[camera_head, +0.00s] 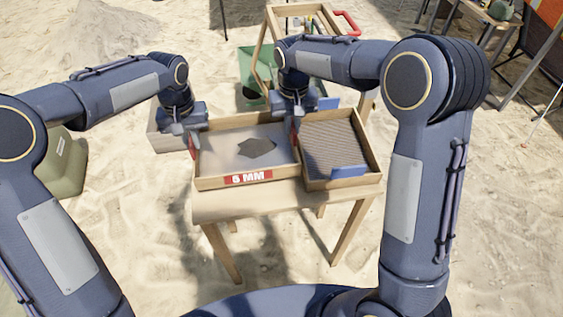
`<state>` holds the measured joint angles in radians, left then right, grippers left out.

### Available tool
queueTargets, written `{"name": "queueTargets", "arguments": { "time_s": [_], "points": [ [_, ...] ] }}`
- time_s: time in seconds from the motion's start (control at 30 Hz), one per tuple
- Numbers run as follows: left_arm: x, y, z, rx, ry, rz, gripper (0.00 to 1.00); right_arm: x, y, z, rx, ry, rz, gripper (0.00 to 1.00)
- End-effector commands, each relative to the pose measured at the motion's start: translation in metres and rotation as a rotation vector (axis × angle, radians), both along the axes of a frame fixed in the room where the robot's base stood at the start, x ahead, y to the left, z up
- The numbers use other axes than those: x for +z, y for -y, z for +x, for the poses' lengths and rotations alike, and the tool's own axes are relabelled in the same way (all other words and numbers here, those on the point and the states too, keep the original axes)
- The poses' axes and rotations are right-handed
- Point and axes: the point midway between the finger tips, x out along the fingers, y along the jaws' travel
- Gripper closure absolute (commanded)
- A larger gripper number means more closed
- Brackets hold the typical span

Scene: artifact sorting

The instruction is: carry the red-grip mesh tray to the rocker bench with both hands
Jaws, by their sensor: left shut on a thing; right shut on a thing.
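The red-grip mesh tray (217,182) is a wooden frame with a red "5 MM" label on its front and a dark patch on its pale mesh. It is at the left part of a wooden table. My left gripper (188,138) is shut on the red grip at its left side. My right gripper (294,126) is shut on the red grip at its right side, which it mostly hides. I cannot tell whether the tray touches the table. A wooden frame with a red handle (346,22), perhaps the rocker bench, stands behind, partly hidden by my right arm.
A second mesh tray with blue grips (369,151) sits close against the right side of the red-grip tray. The wooden table (270,201) has a narrow bare front strip. A green bin (249,75) and a grey box (157,138) stand behind. Open sand lies around.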

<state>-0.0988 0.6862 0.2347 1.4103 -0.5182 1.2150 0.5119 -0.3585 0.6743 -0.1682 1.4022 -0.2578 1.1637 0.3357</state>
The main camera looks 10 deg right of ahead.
Motion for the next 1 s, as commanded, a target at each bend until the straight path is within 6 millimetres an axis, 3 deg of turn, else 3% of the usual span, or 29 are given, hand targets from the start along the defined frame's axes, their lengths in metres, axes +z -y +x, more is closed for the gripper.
{"name": "queueTargets", "arguments": {
  "time_s": [0.37, 1.0],
  "points": [
    [-0.004, 0.000, 0.000, 0.000, 0.001, 0.000, 1.00, -0.004, 0.000, 0.000, 0.000, 0.001, 0.000, 1.00],
    [-0.052, 0.000, 0.000, 0.000, 0.001, 0.000, 1.00, -0.052, 0.000, 0.000, 0.000, 0.001, 0.000, 1.00]
  ]
}}
